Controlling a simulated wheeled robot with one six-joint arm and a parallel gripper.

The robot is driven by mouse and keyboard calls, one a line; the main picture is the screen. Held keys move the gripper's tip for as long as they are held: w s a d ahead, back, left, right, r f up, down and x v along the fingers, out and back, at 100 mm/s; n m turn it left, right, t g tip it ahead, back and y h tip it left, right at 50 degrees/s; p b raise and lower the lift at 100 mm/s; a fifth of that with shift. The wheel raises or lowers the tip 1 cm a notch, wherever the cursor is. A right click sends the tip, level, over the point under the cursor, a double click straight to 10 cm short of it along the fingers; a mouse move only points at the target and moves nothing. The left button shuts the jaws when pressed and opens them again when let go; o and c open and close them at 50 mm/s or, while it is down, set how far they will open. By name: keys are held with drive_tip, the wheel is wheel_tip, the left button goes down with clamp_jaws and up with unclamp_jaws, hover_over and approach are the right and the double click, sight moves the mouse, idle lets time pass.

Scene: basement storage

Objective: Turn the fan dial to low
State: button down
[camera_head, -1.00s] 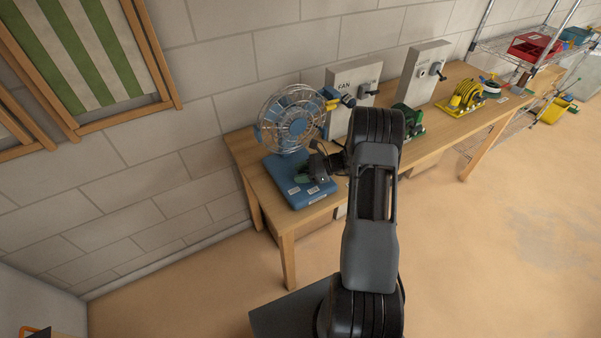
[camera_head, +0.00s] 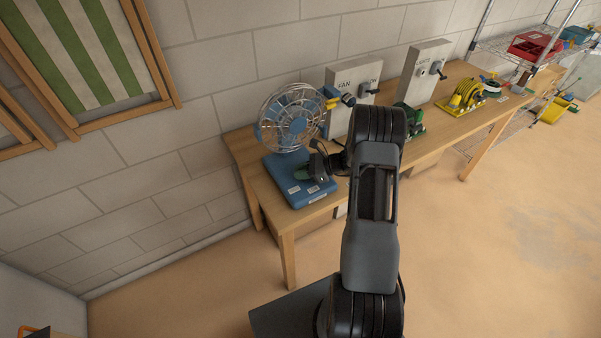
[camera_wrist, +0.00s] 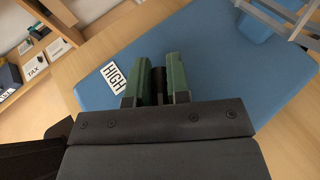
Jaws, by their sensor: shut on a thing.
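The fan (camera_head: 290,118) stands on the wooden table, with a wire cage and a blue base (camera_head: 293,200). The blue base also fills much of the wrist view (camera_wrist: 215,65). My gripper (camera_head: 306,174) is low over the base in the head view. In the wrist view my gripper (camera_wrist: 160,75) has its green fingers shut on the black dial (camera_wrist: 158,82), which shows as a narrow strip between them. A white HIGH label (camera_wrist: 114,76) lies left of the fingers. The low label cannot be made out, and the dial's pointer is hidden.
A grey FAN panel (camera_head: 345,72) stands behind the fan, with a second grey panel (camera_head: 425,65) farther right. A green reel and a yellow reel (camera_head: 466,95) sit along the table (camera_head: 440,117). A wire shelf (camera_head: 500,45) is at far right.

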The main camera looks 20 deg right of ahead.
drive_tip(key=m+t+h+b, duration=0.2)
drive_tip(key=m+t+b, duration=0.1)
drive_tip(key=m, duration=0.1)
drive_tip(key=shift+w+f+t+h, duration=0.15)
drive_tip(key=shift+f+t+h, duration=0.1)
drive_tip(key=shift+t+h, duration=0.15)
drive_tip(key=m+t+h+b, duration=0.1)
drive_tip(key=m+h+b, duration=0.1)
drive_tip(key=b, duration=0.2)
drive_tip(key=shift+d+m+t+h, duration=0.15)
drive_tip(key=shift+m+t+h, duration=0.15)
drive_tip(key=m+t+h+b, duration=0.1)
drive_tip(key=m+h+b, duration=0.2)
drive_tip(key=b, duration=0.2)
drive_tip(key=shift+w+d, duration=0.1)
drive_tip(key=shift+d, duration=0.05)
drive_tip(key=h+b, duration=0.1)
drive_tip(key=m+h+b, duration=0.1)
drive_tip(key=b, duration=0.1)
drive_tip(key=shift+d+r+m+t, duration=0.1)
drive_tip(key=shift+r+m+t, duration=0.1)
drive_tip(key=shift+m+t, duration=0.15)
drive_tip(key=shift+r, duration=0.1)
drive_tip(key=c, duration=1.1)
unclamp_jaws()
